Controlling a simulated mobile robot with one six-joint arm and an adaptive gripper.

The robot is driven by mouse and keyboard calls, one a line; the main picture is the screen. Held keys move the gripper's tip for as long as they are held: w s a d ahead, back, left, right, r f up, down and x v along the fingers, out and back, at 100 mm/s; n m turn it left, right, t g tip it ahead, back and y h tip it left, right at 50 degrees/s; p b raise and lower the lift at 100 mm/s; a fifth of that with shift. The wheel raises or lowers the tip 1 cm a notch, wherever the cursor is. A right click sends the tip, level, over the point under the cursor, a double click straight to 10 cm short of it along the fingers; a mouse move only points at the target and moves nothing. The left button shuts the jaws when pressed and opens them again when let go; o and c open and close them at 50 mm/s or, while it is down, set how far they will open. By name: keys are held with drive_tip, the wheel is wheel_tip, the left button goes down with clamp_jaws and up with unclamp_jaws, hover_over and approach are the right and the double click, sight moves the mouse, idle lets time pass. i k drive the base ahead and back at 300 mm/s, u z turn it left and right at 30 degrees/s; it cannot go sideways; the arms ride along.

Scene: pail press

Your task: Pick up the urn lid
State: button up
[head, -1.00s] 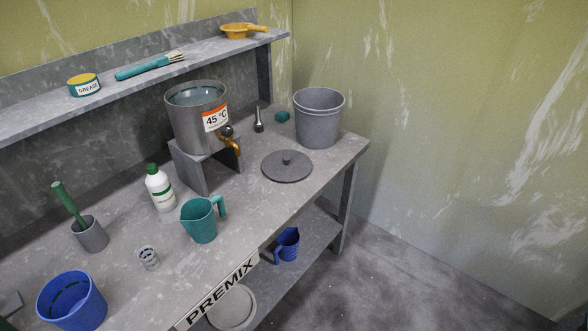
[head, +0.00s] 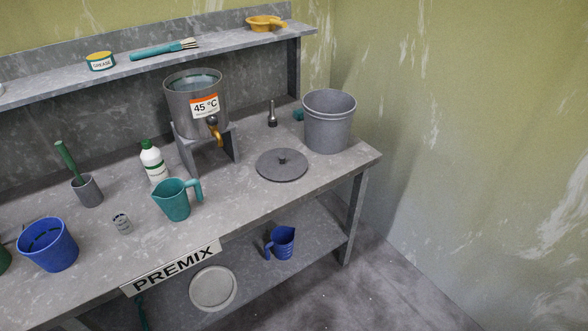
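The urn (head: 196,104) is a grey metal vessel with a 45 °C label and a brass tap, standing on a grey stand behind and left of the lid. Its top is open and shows liquid inside. My gripper is not in view.
A grey pail (head: 328,122) stands right of the lid. A teal jug (head: 176,200), white bottle (head: 153,163) and blue bucket (head: 48,246) stand to the left. A small dark-tipped tool (head: 272,115) stands behind the lid. The shelf (head: 140,65) runs above the bench's back.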

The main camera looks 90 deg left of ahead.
sight(279, 164)
drive_tip(key=i, duration=0.5)
drive_tip(key=z, duration=0.6)
drive_tip(key=k, duration=0.1)
drive_tip(key=u, duration=3.65)
drive_tip(key=i, duration=0.85)
drive_tip(key=z, duration=0.05)
